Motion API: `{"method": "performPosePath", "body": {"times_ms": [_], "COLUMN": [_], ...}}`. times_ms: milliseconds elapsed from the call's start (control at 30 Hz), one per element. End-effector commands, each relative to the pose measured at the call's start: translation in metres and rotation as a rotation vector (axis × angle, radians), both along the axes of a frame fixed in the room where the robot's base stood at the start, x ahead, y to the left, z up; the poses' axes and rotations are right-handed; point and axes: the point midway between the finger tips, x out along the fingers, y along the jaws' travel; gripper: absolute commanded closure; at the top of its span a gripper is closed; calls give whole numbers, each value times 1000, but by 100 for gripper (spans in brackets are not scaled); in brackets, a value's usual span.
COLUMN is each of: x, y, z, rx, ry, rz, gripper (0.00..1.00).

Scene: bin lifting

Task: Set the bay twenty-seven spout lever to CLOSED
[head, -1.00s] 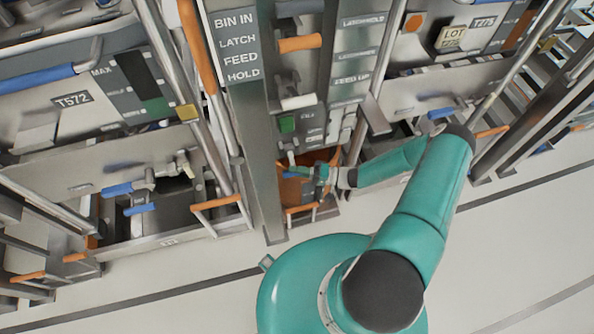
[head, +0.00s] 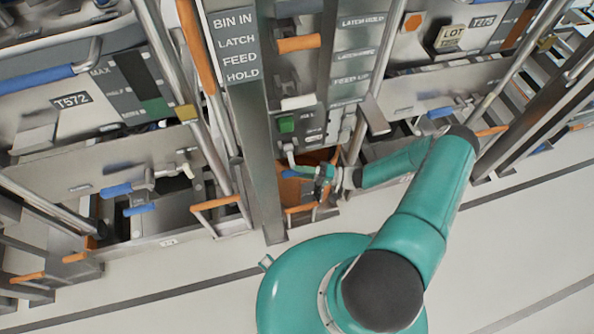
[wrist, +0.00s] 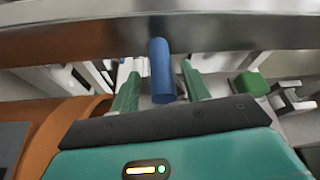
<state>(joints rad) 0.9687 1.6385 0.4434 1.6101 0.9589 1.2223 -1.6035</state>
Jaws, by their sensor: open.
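A lever with a blue handle (head: 290,173) hangs in the narrow middle bay, below a grey panel with a green square. In the wrist view the blue handle (wrist: 162,72) stands upright between my two green fingers, with a gap on each side. My gripper (head: 308,176) is open at this handle; its fingers (wrist: 160,88) do not close on it. The far end of the lever is hidden behind a metal bar in the wrist view. I cannot read a bay number on this bay.
An orange bin (head: 298,192) sits behind and below my gripper. A grey post (head: 262,160) stands close on the left. Other blue handles show in the left bay (head: 118,189) and right bay (head: 440,113). The floor in front is clear.

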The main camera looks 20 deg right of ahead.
Motion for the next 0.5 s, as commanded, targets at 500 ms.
{"method": "performPosePath", "body": {"times_ms": [500], "x": [-39], "y": [-98], "z": [-9], "rx": [-2], "ry": [0], "rz": [-4], "gripper": [53]}}
